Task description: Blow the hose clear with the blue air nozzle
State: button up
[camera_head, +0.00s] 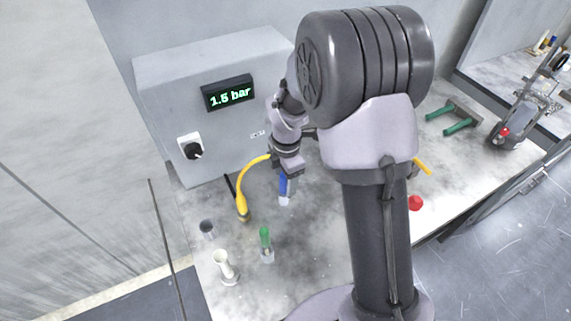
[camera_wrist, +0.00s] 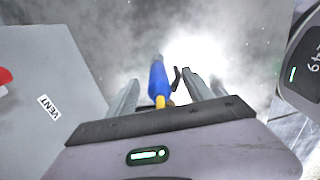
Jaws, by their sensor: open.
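The blue air nozzle (camera_head: 283,185) shows just below my gripper (camera_head: 287,172) in the head view, with a pale lower end. In the wrist view the blue nozzle (camera_wrist: 158,78) lies between the two spread fingers of my gripper (camera_wrist: 163,86), nearer the left one, with a gap on each side. A yellow part shows at its near end. My arm hides part of the bench.
The grey box (camera_head: 160,80) has a display (camera_head: 229,93) reading 1.5 bar and a black knob (camera_head: 193,150). A green-topped piece (camera_head: 265,238), a white flared piece (camera_head: 224,266) and a grey cup (camera_head: 207,229) stand at front left. A red knob (camera_head: 415,203) is at right.

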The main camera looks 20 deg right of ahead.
notch_tip(320, 180, up, 16)
jog(key=p, duration=0.4)
jog(key=s+a+f+m+t+y+b, duration=0.1)
jog(key=s+a+m+t+b, duration=0.1)
jog(key=s+m+b, duration=0.5)
jog(key=s+a+f+m+t+b, duration=0.1)
jog(key=s+m+b, duration=0.6)
jog(key=s+m, duration=0.8)
jog(key=a+m+t, duration=0.1)
jog(key=m+t, duration=0.1)
jog(key=shift+s+f+m+y, duration=0.15)
jog(key=shift+f+m+y, duration=0.15)
jog(key=shift+f+y, duration=0.1)
